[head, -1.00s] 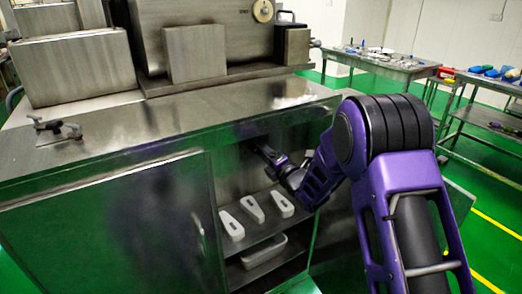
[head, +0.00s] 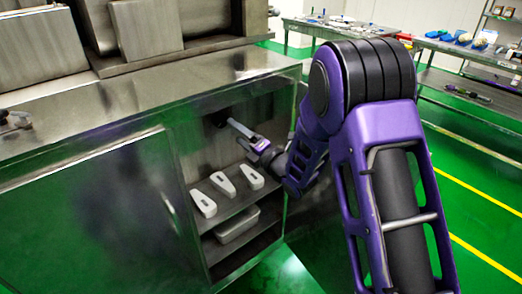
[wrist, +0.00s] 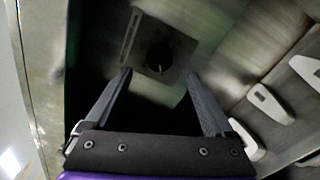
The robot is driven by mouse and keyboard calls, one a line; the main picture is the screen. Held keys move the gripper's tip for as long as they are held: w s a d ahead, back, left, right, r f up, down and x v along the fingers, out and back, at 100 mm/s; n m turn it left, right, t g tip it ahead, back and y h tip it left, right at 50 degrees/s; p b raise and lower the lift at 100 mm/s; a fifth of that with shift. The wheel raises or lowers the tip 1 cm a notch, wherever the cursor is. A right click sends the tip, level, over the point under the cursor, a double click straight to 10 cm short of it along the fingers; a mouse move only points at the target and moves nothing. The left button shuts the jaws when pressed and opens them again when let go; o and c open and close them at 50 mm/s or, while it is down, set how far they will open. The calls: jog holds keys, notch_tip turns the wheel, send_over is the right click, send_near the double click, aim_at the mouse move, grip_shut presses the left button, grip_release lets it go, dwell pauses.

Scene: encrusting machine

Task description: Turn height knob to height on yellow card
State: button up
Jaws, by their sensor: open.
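A dark round knob (wrist: 158,56) with a light pointer mark sits on a square metal plate (wrist: 180,40) inside the cabinet. A narrow slotted scale (wrist: 131,36) runs along the plate's left side; its marks are too small to read. My gripper (wrist: 159,75) is open and empty, its two fingers reaching toward the plate with the knob between their lines. I cannot tell how far the tips are from it. In the head view my gripper (head: 232,126) is inside the cabinet opening, close to the dark knob area (head: 217,118). I see no yellow card in either view.
Several white wedge-shaped pieces (head: 223,184) lie on the shelf below my gripper, also at the right of the wrist view (wrist: 264,103). A metal tray (head: 237,224) stands lower. The closed cabinet door (head: 105,215) is at left. Tables (head: 350,32) stand behind.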

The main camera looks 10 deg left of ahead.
jog(key=v, duration=1)
jog(key=shift+d, duration=0.25)
jog(key=shift+s, duration=0.15)
